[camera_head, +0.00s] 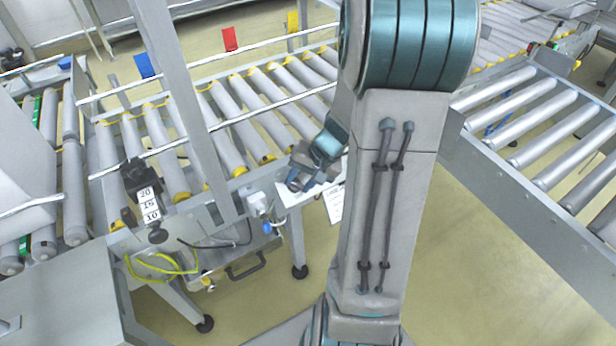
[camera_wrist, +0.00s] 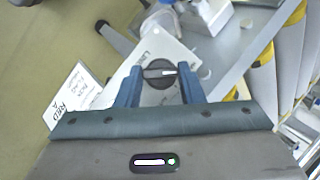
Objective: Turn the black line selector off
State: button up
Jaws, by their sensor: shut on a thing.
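The black line selector (camera_wrist: 158,74) is a round dark knob with a pale pointer mark, set on a white plate (camera_wrist: 170,50) in the wrist view. The pointer lies roughly sideways in that view. My gripper (camera_wrist: 160,82) has its two blue fingers on either side of the knob, shut on it. In the head view my gripper (camera_head: 297,183) is at the white plate beside the conveyor, and the knob is hidden there.
A roller conveyor (camera_head: 215,110) runs behind my gripper, with metal rails along it. A label card (camera_wrist: 75,95) reading "RED" hangs beside the plate. A second roller conveyor (camera_head: 545,110) stands at the right. The floor (camera_head: 480,260) below it is clear.

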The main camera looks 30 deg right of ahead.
jog(key=shift+d+f, duration=0.1)
jog(key=shift+f, duration=0.05)
jog(key=m+b, duration=0.1)
jog(key=m+t+y+b, duration=0.1)
jog(key=m+b, duration=0.1)
jog(key=shift+s+d+f+m, duration=0.1)
jog(key=shift+f+m, duration=0.05)
jog(key=shift+m, duration=0.15)
jog(key=shift+s+m+t+y+b, duration=0.15)
jog(key=shift+m+t+y+b, duration=0.45)
jog(key=shift+m+t+b, duration=1.05)
jog(key=shift+m+g+p, duration=0.35)
jog(key=shift+m, duration=0.2)
jog(key=o, duration=1)
jog(key=shift+d, duration=0.1)
